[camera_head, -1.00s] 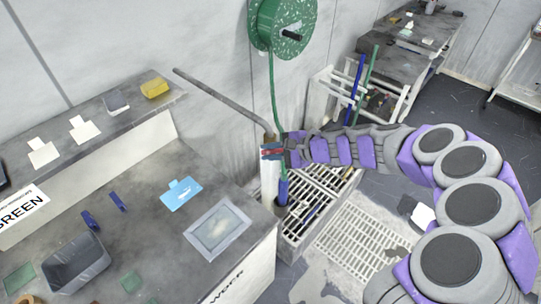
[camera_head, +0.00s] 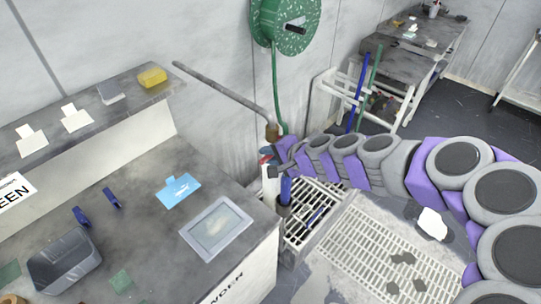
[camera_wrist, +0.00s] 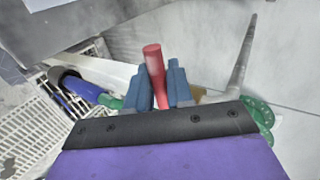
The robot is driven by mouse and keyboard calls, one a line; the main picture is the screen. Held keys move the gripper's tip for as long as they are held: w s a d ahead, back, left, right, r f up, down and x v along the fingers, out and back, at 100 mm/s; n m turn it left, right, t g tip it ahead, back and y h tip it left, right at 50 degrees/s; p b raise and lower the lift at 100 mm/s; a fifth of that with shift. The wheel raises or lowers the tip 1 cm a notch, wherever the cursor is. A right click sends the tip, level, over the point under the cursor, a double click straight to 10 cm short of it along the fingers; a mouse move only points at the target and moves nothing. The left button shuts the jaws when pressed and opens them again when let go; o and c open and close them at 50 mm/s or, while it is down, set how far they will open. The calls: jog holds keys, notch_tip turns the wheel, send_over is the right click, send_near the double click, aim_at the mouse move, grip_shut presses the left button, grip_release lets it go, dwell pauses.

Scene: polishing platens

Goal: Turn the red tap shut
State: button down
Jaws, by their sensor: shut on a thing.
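The red tap (camera_wrist: 153,62) shows in the wrist view as a red handle between the two blue fingers of my gripper (camera_wrist: 158,85). The fingers are shut on it. In the head view the red tap (camera_head: 265,152) is a small red patch at the top of a pale post (camera_head: 271,185), beside a brown pipe joint. My gripper (camera_head: 274,153) reaches it from the right and partly hides it. The tap's base and valve body are mostly hidden by my gripper in the wrist view.
A grey pipe (camera_head: 215,87) runs from the joint to the upper left. A green hose reel (camera_head: 287,25) hangs on the wall above. A workbench (camera_head: 140,215) with a tray (camera_head: 65,262) stands at left. A floor grating (camera_head: 365,255) lies below my arm.

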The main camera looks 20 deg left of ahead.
jog(key=shift+s+f, duration=0.1)
jog(key=shift+f, duration=0.1)
jog(key=c, duration=1.2)
grip_release()
jog(key=shift+a, duration=0.1)
jog(key=shift+o, duration=0.2)
jog(key=shift+r, duration=0.1)
jog(key=p+v, duration=0.3)
jog(key=v, duration=1.4)
jog(key=s+d+f+n+g+h, duration=0.2)
jog(key=s+d+h, duration=0.3)
jog(key=s+d, duration=0.5)
jog(key=s+d+f+n+g+h, duration=0.2)
jog(key=s+d+g+h, duration=0.2)
jog(key=s+d, duration=0.6)
jog(key=s+h, duration=0.1)
jog(key=s, duration=0.6)
jog(key=shift+d, duration=0.15)
